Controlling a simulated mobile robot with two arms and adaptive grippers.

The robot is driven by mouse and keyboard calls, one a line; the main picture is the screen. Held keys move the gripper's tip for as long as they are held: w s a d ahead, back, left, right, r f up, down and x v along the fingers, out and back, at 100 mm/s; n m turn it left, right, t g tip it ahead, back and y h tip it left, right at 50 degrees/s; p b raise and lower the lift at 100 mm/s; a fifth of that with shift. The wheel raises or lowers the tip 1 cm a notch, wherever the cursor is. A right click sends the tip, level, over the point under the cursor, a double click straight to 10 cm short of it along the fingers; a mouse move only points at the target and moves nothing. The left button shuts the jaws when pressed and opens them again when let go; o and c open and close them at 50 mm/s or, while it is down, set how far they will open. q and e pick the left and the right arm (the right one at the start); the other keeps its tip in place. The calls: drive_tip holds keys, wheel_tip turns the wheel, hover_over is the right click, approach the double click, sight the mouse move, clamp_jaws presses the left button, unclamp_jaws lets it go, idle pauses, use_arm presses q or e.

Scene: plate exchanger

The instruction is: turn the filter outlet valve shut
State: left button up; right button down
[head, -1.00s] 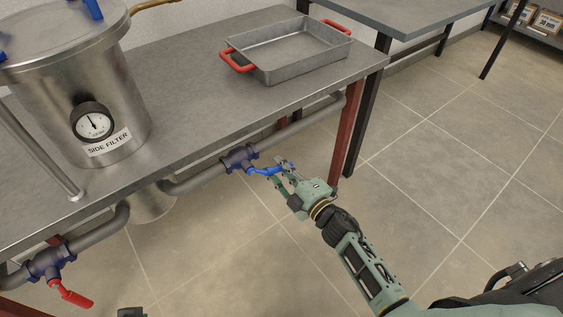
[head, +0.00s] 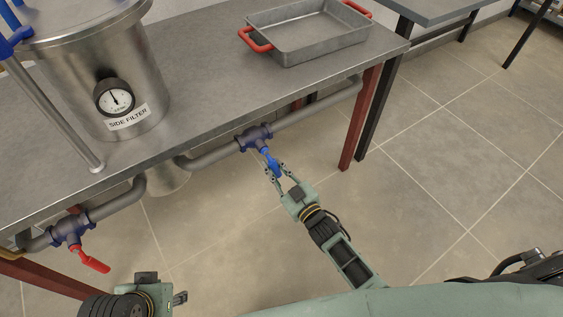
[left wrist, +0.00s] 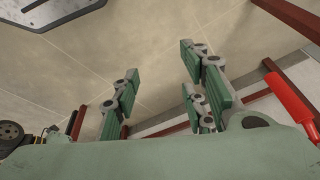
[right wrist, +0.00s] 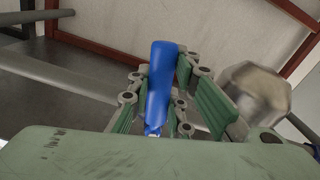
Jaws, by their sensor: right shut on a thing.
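Two valves with blue bodies sit on the grey pipe under the bench edge. The right valve (head: 254,137) has a blue lever handle (head: 271,161) pointing down and slightly right, across the pipe. My right gripper (head: 276,174) is shut on this blue handle; in the right wrist view the handle (right wrist: 160,80) stands between the green fingers. The left valve (head: 70,230) has a red lever handle (head: 93,262), slanting down to the right, with nothing on it. My left gripper (left wrist: 158,72) is open and empty; the red handle (left wrist: 288,97) shows at its right. I see no label on either valve.
The steel filter vessel (head: 135,75), with a gauge (head: 115,97) and a "SIDE FILTER" label, stands on the bench (head: 210,95). A metal tray (head: 310,40) with red handles sits at the back. A red bench leg (head: 360,118) is right of the right valve. The floor in front is open.

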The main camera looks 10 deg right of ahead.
use_arm(q)
drive_tip(key=shift+p+x, duration=0.35)
drive_tip(key=shift+x, duration=1.2)
use_arm(e)
drive_tip(key=shift+s+a+f+m, duration=0.15)
drive_tip(key=shift+s+a+m, duration=0.1)
drive_tip(key=shift+a+m, duration=0.45)
drive_tip(key=shift+s+a+f+m, duration=0.15)
drive_tip(key=shift+a+m, duration=0.3)
drive_tip(key=shift+m, duration=0.45)
drive_tip(key=shift+s, duration=0.1)
drive_tip(key=c, duration=1.6)
unclamp_jaws()
drive_tip(key=shift+r, duration=0.1)
use_arm(q)
drive_tip(key=shift+d, duration=0.1)
use_arm(e)
drive_tip(key=v, duration=1.2)
